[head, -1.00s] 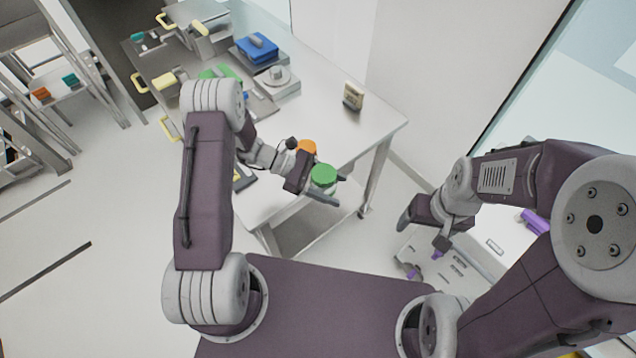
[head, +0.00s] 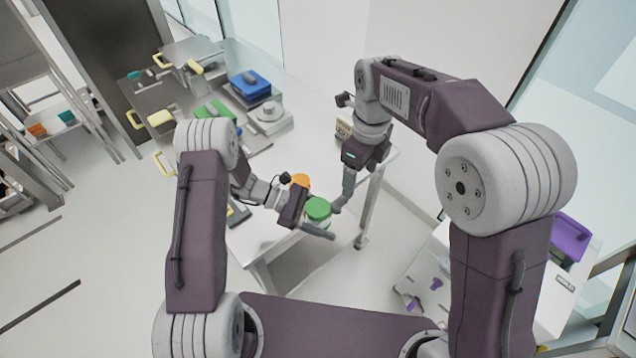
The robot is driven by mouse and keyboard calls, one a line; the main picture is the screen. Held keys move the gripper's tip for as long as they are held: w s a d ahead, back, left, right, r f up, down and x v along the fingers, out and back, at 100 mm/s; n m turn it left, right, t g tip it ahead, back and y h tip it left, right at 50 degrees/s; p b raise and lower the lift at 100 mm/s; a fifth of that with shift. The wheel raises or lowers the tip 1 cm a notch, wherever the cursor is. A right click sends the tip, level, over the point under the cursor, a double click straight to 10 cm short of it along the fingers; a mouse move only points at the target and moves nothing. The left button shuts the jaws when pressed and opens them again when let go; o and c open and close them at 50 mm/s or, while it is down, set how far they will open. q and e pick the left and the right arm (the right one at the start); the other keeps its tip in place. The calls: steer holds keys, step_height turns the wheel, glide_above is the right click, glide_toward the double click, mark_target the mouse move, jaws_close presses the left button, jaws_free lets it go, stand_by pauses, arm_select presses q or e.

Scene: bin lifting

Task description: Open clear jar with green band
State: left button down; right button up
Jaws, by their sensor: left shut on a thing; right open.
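The jar with the green lid (head: 318,207) is upright in my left gripper (head: 318,219), near the front right edge of the steel table. My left gripper is shut around its side, with one dark finger along the near side. The jar's body is mostly hidden by the fingers, so a band cannot be made out. My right gripper (head: 353,183) is open and points down just right of and beyond the green lid. One of its fingers reaches close to the lid; whether it touches cannot be told.
An orange-lidded jar (head: 300,180) stands just behind the held jar. The steel table (head: 290,150) carries a scale (head: 268,114), a blue box (head: 249,85) and a small labelled container (head: 343,130), partly behind my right arm. A purple item (head: 570,238) lies at the right.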

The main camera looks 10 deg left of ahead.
steer(key=a+n, duration=0.1)
steer(key=a, duration=0.4)
steer(key=n, duration=0.2)
glide_above(318, 207)
step_height(318, 207, down, 2)
steer(key=shift+a+f, duration=0.1)
steer(key=shift+f, duration=0.05)
step_height(318, 207, down, 8)
steer(key=shift+f, duration=0.1)
steer(key=c, duration=1.5)
steer(key=shift+o, duration=0.2)
steer(key=n, duration=0.6)
steer(key=o, duration=1.6)
steer(key=shift+c, duration=0.2)
